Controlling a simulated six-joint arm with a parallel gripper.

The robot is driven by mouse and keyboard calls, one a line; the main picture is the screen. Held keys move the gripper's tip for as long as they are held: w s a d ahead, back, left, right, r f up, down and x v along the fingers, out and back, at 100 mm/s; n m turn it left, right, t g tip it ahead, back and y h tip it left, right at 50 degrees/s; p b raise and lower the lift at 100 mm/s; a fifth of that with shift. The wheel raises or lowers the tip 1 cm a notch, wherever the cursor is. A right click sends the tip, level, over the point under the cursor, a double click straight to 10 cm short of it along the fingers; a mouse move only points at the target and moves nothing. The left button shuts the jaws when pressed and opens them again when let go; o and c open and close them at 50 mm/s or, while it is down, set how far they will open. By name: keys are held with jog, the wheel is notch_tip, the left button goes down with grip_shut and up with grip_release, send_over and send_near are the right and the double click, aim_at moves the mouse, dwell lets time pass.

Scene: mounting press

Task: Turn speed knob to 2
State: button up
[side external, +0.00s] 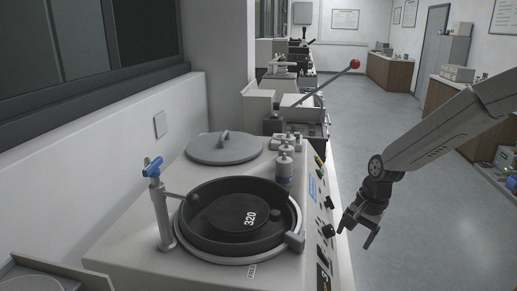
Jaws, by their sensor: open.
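The light grey machine's front panel (317,215) is seen at a steep angle and carries dark knobs. One black knob (328,231) is close to the left of my gripper, and another knob (328,202) is above it. I cannot tell which is the speed knob, and its markings and setting are unreadable.
A black bowl (193,232) with a disc marked 320 sits on the machine top. A post with a blue tap (153,167) stands left of it, and a grey round lid (224,148) lies behind. A red-tipped lever (354,64) rises farther back. The floor at right is clear.

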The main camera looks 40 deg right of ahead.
aim_at(332, 228)
jog(key=w+d+r+m+y, duration=0.2)
jog(key=w+m, duration=0.4)
jog(key=m, duration=0.8)
jog(key=d+r, duration=0.1)
jog(key=d, duration=0.1)
jog(key=shift+d+t+y, duration=0.3)
jog(key=shift+f, duration=0.1)
jog(key=shift+x, duration=3.75)
grip_shut()
